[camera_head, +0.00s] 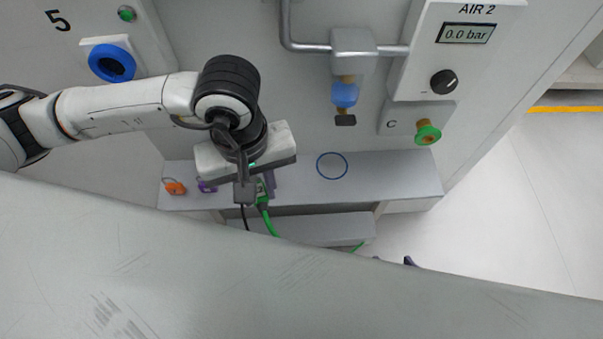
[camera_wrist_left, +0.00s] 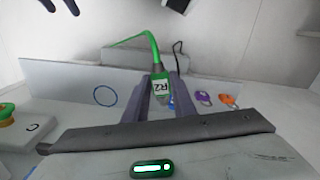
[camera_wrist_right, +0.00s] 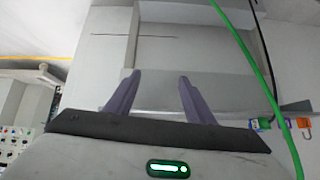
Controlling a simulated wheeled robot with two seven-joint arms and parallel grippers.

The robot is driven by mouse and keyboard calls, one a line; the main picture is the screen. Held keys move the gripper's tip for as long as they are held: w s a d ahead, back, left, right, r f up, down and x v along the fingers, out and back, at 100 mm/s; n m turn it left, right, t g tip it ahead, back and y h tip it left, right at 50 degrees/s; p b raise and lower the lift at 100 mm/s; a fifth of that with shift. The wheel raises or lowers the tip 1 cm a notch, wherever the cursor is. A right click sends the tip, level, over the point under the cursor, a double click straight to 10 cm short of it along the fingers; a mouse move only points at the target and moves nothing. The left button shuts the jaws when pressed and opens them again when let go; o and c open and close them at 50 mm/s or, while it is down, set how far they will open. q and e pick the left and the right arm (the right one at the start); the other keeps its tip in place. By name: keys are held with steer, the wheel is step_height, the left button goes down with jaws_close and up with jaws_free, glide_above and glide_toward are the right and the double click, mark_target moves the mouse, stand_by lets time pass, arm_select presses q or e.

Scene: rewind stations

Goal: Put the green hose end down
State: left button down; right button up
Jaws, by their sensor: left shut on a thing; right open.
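My left gripper (camera_head: 266,186) is shut on the green hose end (camera_wrist_left: 160,90), which carries a label reading R2. In the head view the hose end (camera_head: 262,200) shows just below the gripper, over the grey shelf, and the green hose hangs down from it. The left wrist view shows the hose end between the purple fingers (camera_wrist_left: 158,98). My right gripper (camera_wrist_right: 158,98) is open and empty in the right wrist view; the green hose (camera_wrist_right: 262,75) runs past to its right. In the head view only its fingertips (camera_head: 394,261) show past the grey front surface.
The shelf (camera_head: 390,175) has a blue ring mark (camera_head: 332,166) with bare space around it. An orange padlock (camera_head: 175,187) and a purple padlock (camera_head: 207,186) are at its left. A green-and-brass fitting (camera_head: 428,133) marked C and a blue-bodied pipe fitting (camera_head: 345,95) are above.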

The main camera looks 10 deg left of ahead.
arm_select(q)
steer(key=s+d+f+n, duration=0.5)
steer(key=s+d+f, duration=0.1)
steer(key=s+d, duration=0.1)
steer(key=p, duration=0.2)
glide_above(289, 181)
steer(key=shift+n, duration=0.4)
steer(key=f, duration=0.7)
steer(key=shift+s+d, duration=0.15)
steer(key=shift+s, duration=0.1)
steer(key=shift+w+f, duration=0.2)
arm_select(e)
steer(key=shift+w+d+r, duration=0.15)
steer(key=shift+w+r, duration=0.05)
steer(key=shift+r, duration=0.45)
